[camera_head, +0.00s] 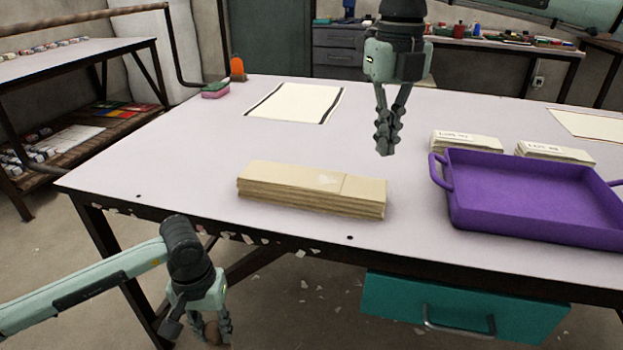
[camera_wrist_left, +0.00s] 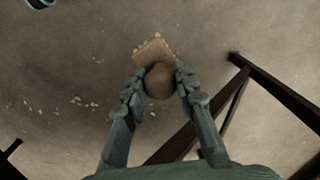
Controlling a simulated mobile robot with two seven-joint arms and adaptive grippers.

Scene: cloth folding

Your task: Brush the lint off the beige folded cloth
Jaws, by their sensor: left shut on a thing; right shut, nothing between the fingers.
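The beige folded cloth (camera_head: 290,192) lies as a flat, layered stack near the front edge of the table. A small pale patch shows on its top; I cannot tell if it is lint. My left gripper (camera_head: 207,332) is in front of the table, below the tabletop. In the left wrist view it (camera_wrist_left: 160,90) is shut on a brown brush-like thing (camera_wrist_left: 158,76) with a rounded knob and a wider tan end. In the head view this thing is mostly hidden. My right gripper (camera_head: 384,148) is shut and empty, above the table behind the cloth.
A purple tray (camera_head: 444,195) stands right of the cloth, with labelled stacks (camera_head: 466,142) behind it. A framed sheet (camera_head: 295,101) and a pink-green sponge (camera_head: 215,90) lie at the back left. The table (camera_head: 150,165) is clear left of the cloth.

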